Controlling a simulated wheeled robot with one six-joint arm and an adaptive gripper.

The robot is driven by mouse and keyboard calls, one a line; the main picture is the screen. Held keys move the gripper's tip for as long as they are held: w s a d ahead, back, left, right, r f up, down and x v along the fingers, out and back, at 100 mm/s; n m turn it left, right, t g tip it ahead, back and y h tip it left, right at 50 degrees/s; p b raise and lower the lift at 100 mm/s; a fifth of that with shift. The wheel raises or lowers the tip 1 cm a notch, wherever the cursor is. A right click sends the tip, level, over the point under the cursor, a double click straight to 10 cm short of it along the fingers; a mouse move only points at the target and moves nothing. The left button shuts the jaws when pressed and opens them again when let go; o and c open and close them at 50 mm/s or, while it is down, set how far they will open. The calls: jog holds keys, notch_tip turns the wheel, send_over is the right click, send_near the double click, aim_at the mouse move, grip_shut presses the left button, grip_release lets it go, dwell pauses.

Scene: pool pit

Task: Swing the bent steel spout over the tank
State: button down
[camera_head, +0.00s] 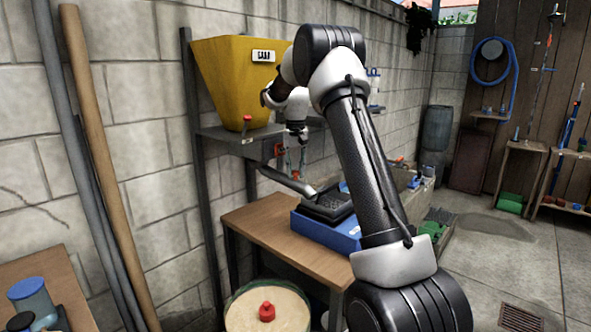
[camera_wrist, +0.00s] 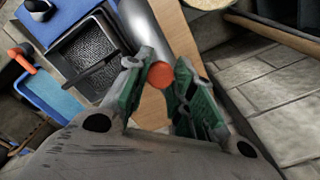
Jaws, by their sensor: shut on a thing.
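The bent steel spout (camera_head: 285,182) is a grey tube under the shelf with the yellow hopper. It slopes down to the right, its end near the blue box on the bench. In the wrist view the grey tube (camera_wrist: 138,25) shows beyond the fingers. My gripper (camera_head: 296,172) is at the spout; in the wrist view my gripper (camera_wrist: 158,85) has green fingers closed around a round orange-red knob (camera_wrist: 160,75). The knob's join to the spout is hidden. A round tub (camera_head: 240,315) with a pale top and red knob stands at the bottom; I cannot tell if it is the tank.
The yellow hopper (camera_head: 232,80) stands on a wall shelf (camera_head: 215,133). A blue box (camera_head: 335,232) with a black tray lies on the wooden bench (camera_head: 262,222). Long poles (camera_head: 95,140) lean on the wall at left. Open floor (camera_head: 535,262) is at right.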

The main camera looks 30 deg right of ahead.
jog(key=shift+a, duration=0.1)
jog(key=shift+s+a+m, duration=0.15)
jog(key=shift+a+m, duration=0.15)
jog(key=shift+a, duration=0.2)
jog(key=a+m, duration=0.7)
jog(key=a, duration=0.5)
jog(key=shift+w+m, duration=0.25)
jog(key=shift+m, duration=0.05)
jog(key=c, duration=1.2)
grip_release()
jog(key=shift+a, duration=0.15)
jog(key=shift+o, duration=0.2)
notch_tip(320, 180, up, 12)
